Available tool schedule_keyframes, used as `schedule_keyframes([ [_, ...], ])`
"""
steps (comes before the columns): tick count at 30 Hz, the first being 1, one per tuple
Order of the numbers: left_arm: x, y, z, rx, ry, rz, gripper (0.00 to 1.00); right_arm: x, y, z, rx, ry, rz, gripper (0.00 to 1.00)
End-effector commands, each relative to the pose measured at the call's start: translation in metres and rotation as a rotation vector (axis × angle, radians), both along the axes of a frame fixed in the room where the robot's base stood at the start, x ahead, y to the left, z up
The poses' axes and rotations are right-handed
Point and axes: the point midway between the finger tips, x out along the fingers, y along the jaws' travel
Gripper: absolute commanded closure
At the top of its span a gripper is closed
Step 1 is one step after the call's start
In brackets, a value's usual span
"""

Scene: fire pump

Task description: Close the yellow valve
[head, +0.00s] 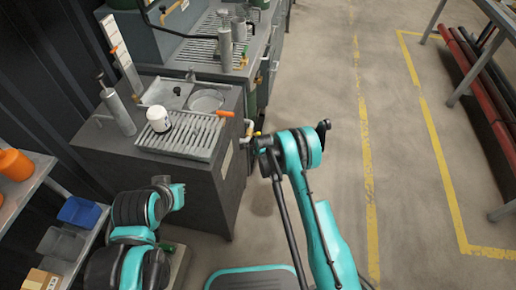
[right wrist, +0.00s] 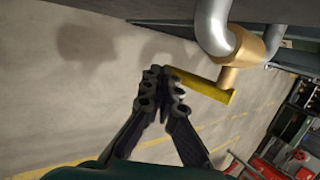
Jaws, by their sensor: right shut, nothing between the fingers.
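The yellow valve is a flat yellow lever on a brass body on a grey pipe at the side of the dark cabinet. In the right wrist view, the lever (right wrist: 203,86) runs from the brass body (right wrist: 241,60) to a free end by my fingertips. My right gripper (right wrist: 160,76) is shut and empty, its tips beside that free end; I cannot tell whether they touch. In the head view, the valve (head: 257,133) is small and partly hidden by my right gripper and wrist. My left arm is folded at lower left; its gripper does not show clearly.
The grey cabinet (head: 228,185) holds a sink, a drain rack, a white jar (head: 158,119) and an orange-handled tool (head: 224,113). A shelf with bins (head: 80,212) stands at left. The floor right of the cabinet is clear up to a rack of red pipes (head: 484,90).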

Motion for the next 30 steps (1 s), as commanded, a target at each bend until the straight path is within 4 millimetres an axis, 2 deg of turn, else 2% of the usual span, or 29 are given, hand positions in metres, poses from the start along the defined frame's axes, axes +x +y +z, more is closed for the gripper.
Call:
schedule_keyframes([
  [8, 0.0, 0.0, 0.001, 0.0, 0.0, 0.0, 1.0, 0.0, 0.0, 0.002, 0.0, 0.0, 0.0, 1.0],
  [18, 0.0, 0.0, 0.005, 0.0, 0.0, 0.0, 1.0, 0.0, 0.0, 0.016, 0.0, 0.0, 0.0, 1.0],
  [30, 0.0, 0.0, 0.004, 0.0, 0.0, 0.0, 1.0, 0.0, -0.001, 0.017, 0.0, 0.0, 0.0, 1.0],
])
